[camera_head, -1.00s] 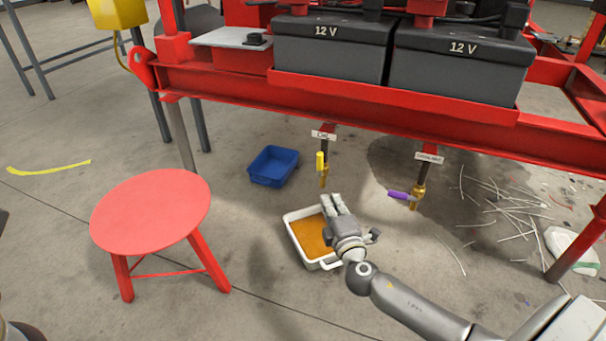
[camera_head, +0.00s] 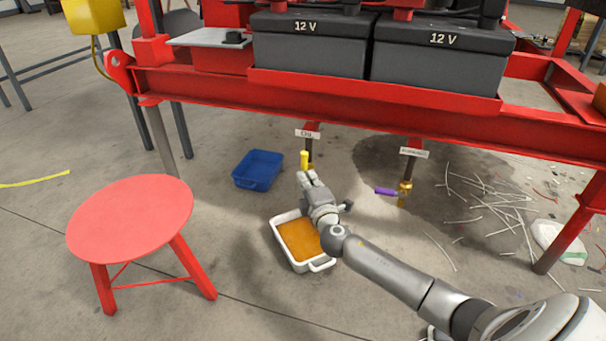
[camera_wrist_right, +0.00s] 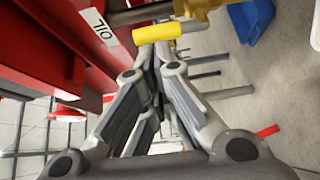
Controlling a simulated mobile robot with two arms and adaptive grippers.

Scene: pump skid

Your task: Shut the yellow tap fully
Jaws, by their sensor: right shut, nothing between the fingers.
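The yellow tap handle (camera_head: 304,160) stands upright on its brass tap under the red skid beam, below a small white label. In the right wrist view the yellow handle (camera_wrist_right: 160,33) lies just beyond my fingertips, with the brass body (camera_wrist_right: 195,8) beside it. My right gripper (camera_head: 308,177) is shut and empty, its fingertips just below the handle in the head view. In the wrist view its closed fingers (camera_wrist_right: 155,65) point at the handle. I cannot tell whether they touch it. The tap's lower part is hidden behind my gripper. My left gripper is out of view.
A white tray of orange-brown liquid (camera_head: 279,247) stands on the floor under my right gripper. A blue bin (camera_head: 258,170) is behind it. A purple-handled tap (camera_head: 387,192) hangs to the right. A red stool (camera_head: 130,217) stands left. Thin sticks litter the floor at right.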

